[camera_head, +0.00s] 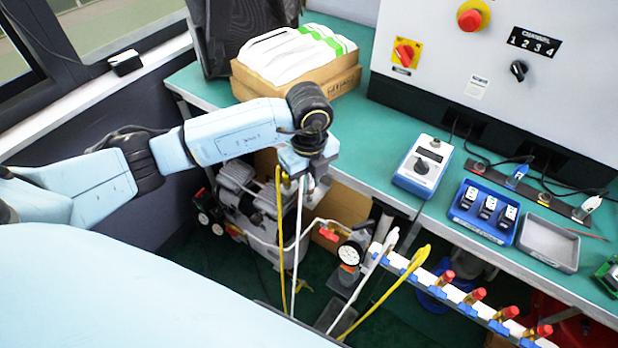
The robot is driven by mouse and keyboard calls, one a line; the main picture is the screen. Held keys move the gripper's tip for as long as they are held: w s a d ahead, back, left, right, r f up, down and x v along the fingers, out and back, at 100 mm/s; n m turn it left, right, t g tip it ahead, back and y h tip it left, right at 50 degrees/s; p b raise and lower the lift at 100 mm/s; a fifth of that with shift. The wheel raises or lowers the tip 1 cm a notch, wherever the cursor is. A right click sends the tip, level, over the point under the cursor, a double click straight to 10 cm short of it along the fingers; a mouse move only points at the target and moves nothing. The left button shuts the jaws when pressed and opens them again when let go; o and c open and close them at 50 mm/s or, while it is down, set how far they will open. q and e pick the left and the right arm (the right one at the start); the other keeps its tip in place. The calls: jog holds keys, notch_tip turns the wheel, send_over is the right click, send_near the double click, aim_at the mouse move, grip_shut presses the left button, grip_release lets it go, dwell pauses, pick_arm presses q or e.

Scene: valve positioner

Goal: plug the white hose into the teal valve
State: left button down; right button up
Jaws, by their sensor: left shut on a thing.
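My left gripper (304,182) points down in front of the bench, shut at the top of a white hose (298,232). This hose hangs down below the fingers. A yellow hose (280,240) hangs close beside it on the left; whether it touches the gripper is unclear. Another white hose length (362,282) and another yellow one (385,296) rise to the rail on the right. Their lower ends run out of sight. I cannot make out a teal valve. My right gripper is not in view.
A white-and-blue rail (461,299) carries several red-tipped brass fittings. A pressure gauge (350,253) and a compressor (240,195) stand below the bench. The teal bench top (385,125) holds a cardboard box (330,82), a meter (424,165), a blue tray (468,229) and a grey tray (547,247).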

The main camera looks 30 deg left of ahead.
pick_arm(q)
jog(key=shift+r+p, duration=1.35)
jog(key=shift+r, duration=0.35)
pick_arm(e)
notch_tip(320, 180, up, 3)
pick_arm(q)
jog(key=shift+r+m+p, duration=0.3)
jog(key=shift+r+m, duration=0.2)
jog(key=shift+m, duration=0.3)
notch_tip(320, 180, up, 26)
jog(key=f+n+p, duration=0.1)
jog(key=n+p, duration=1.2)
jog(key=n, duration=1.3)
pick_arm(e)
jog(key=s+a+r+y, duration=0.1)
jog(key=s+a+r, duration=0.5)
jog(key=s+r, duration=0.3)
pick_arm(q)
jog(key=f+b, duration=0.4)
jog(key=shift+s+d+f+b, duration=0.2)
jog(key=shift+s+d+b, duration=0.15)
jog(key=shift+s, duration=0.05)
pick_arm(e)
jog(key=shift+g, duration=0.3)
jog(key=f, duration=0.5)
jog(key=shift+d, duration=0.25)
